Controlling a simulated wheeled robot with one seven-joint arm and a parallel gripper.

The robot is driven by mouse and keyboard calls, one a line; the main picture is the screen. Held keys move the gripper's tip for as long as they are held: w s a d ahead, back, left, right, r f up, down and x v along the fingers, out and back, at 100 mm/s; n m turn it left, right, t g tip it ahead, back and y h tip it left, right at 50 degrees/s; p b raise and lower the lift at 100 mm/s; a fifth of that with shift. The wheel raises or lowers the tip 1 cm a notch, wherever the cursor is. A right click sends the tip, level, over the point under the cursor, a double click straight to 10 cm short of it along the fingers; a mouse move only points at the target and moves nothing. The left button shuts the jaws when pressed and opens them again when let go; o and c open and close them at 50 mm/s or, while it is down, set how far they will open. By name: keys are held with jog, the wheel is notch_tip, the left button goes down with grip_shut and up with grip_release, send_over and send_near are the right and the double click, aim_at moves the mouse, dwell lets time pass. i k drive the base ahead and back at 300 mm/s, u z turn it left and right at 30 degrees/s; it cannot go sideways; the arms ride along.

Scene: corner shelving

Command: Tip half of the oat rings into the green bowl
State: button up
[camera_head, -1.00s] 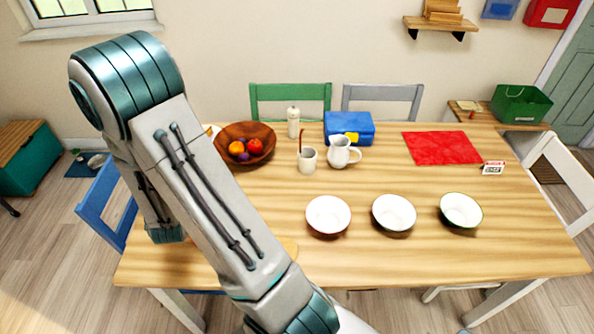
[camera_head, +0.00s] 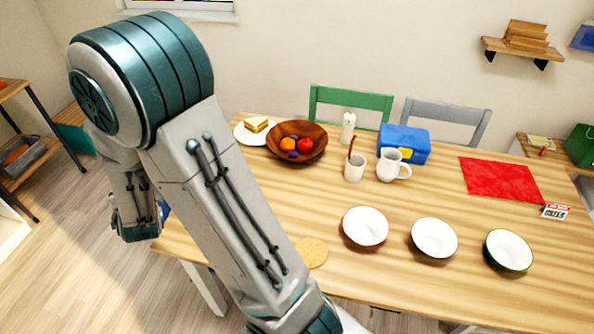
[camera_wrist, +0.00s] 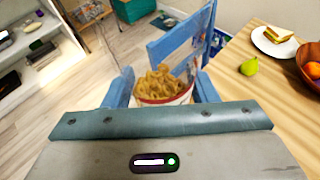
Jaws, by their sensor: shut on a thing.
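My gripper (camera_wrist: 163,86) is shut on a tub of oat rings (camera_wrist: 163,100), its two fingers on either side of the tub. The tub is whitish with a red band, and tan rings are heaped above its rim. It is held near a blue chair, left of the table, and looks roughly upright. The green bowl (camera_head: 508,250), white inside with a green rim, stands at the right end of a row of bowls on the table. My gripper is far to its left. The tub cannot be made out in the head view.
A red-brown bowl (camera_head: 365,227) and a dark-rimmed bowl (camera_head: 434,238) stand left of the green one. A mug (camera_head: 354,168), jug (camera_head: 390,166), blue box (camera_head: 404,144) and fruit bowl (camera_head: 297,142) stand behind. A pear (camera_wrist: 249,67) lies near the table's edge.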

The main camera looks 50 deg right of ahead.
aim_at(506, 250)
jog(key=u, duration=0.75)
jog(key=k, duration=1.7)
jog(key=z, duration=1.8)
